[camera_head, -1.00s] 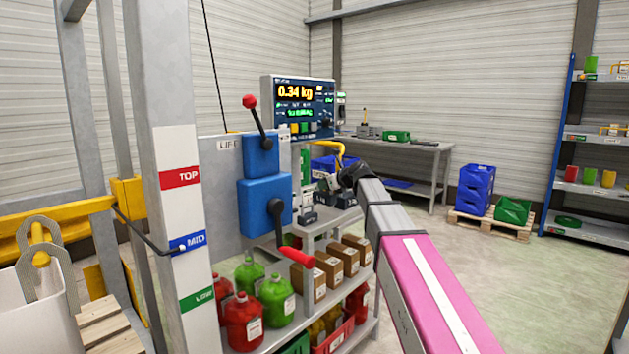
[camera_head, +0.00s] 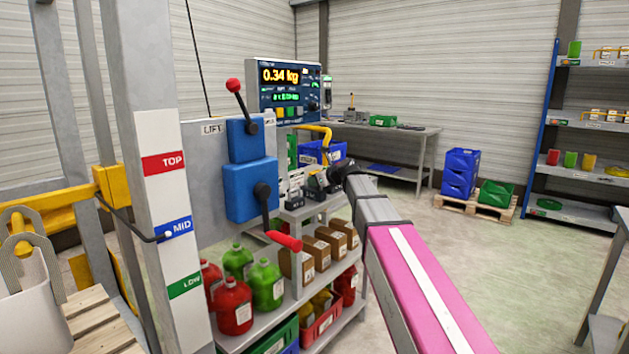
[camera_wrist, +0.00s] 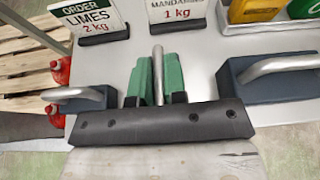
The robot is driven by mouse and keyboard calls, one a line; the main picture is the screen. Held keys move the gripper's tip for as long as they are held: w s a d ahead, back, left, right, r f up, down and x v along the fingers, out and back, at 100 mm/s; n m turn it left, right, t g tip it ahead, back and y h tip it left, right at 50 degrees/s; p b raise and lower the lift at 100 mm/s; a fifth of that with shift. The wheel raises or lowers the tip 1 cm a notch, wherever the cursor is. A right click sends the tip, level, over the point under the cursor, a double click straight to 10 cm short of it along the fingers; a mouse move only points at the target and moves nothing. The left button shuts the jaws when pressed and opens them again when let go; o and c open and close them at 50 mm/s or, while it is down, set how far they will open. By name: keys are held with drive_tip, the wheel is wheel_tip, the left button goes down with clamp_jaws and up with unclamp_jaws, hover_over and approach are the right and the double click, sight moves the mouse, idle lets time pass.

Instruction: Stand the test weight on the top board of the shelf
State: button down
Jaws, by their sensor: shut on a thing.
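In the wrist view my gripper (camera_wrist: 157,80) has its green finger pads shut on an upright metal handle (camera_wrist: 158,62). It resembles the handles of the dark blue test weights at left (camera_wrist: 82,100) and right (camera_wrist: 262,80); the body under it is hidden by the gripper. These weights stand on a light grey top board (camera_wrist: 200,60). In the head view my gripper (camera_head: 312,184) is small and partly hidden by my arm, over the top of the near grey shelf (camera_head: 322,212). Whether the held weight touches the board cannot be told.
Order signs (camera_wrist: 88,18) stand just beyond the gripper. The near shelf's lower boards hold bottles (camera_head: 235,305) and boxes (camera_head: 330,240). A lift panel with levers (camera_head: 250,190) stands left of it. A blue-framed rack (camera_head: 547,130) stands far right.

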drive_tip(key=c, duration=1.2)
unclamp_jaws()
drive_tip(key=shift+o, duration=0.2)
drive_tip(key=v, duration=1.2)
drive_tip(key=s+d+f+n+g+h, duration=0.1)
drive_tip(key=s+d+f+n+h, duration=0.2)
drive_tip(key=f, duration=0.5)
drive_tip(key=s+d+f+n+g, duration=0.1)
drive_tip(key=s+f+n+g, duration=0.15)
drive_tip(key=f+n, duration=0.45)
drive_tip(key=s+d+f+n+h, duration=0.15)
drive_tip(key=s+f, duration=0.25)
drive_tip(key=f, duration=0.6)
drive_tip(key=s+d+f+n+g+h, duration=0.2)
drive_tip(key=s+d+f+n, duration=0.2)
drive_tip(key=s+f+n, duration=0.3)
drive_tip(key=s+d+f+n+g+h, duration=0.3)
drive_tip(key=s+f+n, duration=0.3)
drive_tip(key=s+f, duration=0.3)
wheel_tip(320, 180, down, 2)
drive_tip(key=shift+s+d+f+n+h, duration=0.1)
drive_tip(key=shift+s+d+n+h, duration=0.3)
drive_tip(key=shift+d, duration=0.45)
